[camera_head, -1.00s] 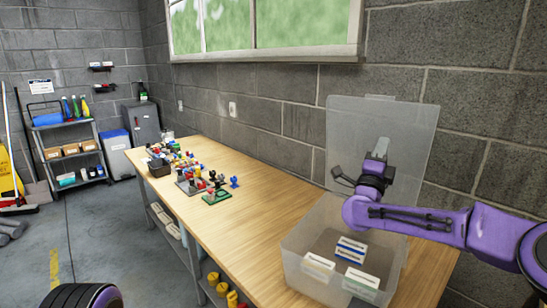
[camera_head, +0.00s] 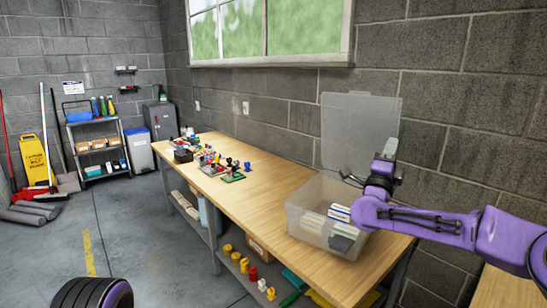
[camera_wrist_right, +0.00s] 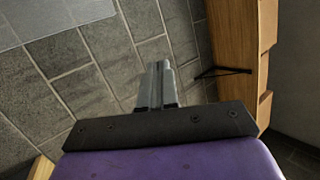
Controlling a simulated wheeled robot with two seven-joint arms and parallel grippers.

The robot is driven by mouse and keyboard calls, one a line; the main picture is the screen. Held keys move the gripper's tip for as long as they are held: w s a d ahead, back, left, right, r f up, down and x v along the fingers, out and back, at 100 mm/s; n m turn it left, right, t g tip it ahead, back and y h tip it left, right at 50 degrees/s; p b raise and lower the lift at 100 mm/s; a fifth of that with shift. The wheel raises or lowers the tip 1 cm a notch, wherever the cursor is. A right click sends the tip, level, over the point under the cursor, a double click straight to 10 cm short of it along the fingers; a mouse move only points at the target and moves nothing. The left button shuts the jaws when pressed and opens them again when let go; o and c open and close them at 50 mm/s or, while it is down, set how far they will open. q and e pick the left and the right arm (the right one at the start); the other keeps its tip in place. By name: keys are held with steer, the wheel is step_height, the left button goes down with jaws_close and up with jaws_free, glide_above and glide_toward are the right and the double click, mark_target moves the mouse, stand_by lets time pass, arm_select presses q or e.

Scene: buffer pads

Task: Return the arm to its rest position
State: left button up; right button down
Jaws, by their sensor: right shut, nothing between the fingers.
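My right arm comes in from the right in the head view. Its right gripper (camera_head: 390,148) points upward above the right side of the clear box, in front of the block wall. In the right wrist view the two grey fingers (camera_wrist_right: 158,82) lie together with nothing between them, and the wall is beyond them. My left gripper is in neither view.
A clear box (camera_head: 308,229) holding several white-labelled packs stands on the wooden workbench (camera_head: 262,188), its lid (camera_head: 350,128) raised. Stamps and small parts (camera_head: 210,160) lie farther along. A shelf cart (camera_head: 97,145) and yellow sign (camera_head: 34,160) stand at the far left. The floor (camera_head: 150,240) left of the bench is mostly clear.

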steer(key=s+a+f+n+g+y, duration=0.1)
steer(key=s+a+f+n+y, duration=0.2)
steer(key=f, duration=0.7)
steer(key=s+a+f+n+g+y, duration=0.15)
steer(key=a+f+n+y, duration=0.3)
steer(key=f, duration=0.55)
steer(key=s+a+f+n+g+y, duration=0.15)
steer(key=f+n+y, duration=0.25)
steer(key=f, duration=0.7)
steer(key=s+a+f+n+g+y, duration=0.15)
steer(key=s+f+g, duration=0.25)
steer(key=s+f, duration=0.65)
steer(key=s+d+f+n+g, duration=0.1)
steer(key=s+d+f+g, duration=0.2)
steer(key=s, duration=0.8)
steer(key=s+d+f+n+g+h, duration=0.1)
steer(key=s+d+f+n+g, duration=0.1)
steer(key=s+f, duration=0.5)
steer(key=s+d+f+n+g+h, duration=0.1)
steer(key=s+d+f+g, duration=0.3)
steer(key=s, duration=1.2)
steer(key=shift+d+f+n+g, duration=0.3)
steer(key=shift+d+f+n, duration=0.15)
steer(key=shift+f, duration=0.4)
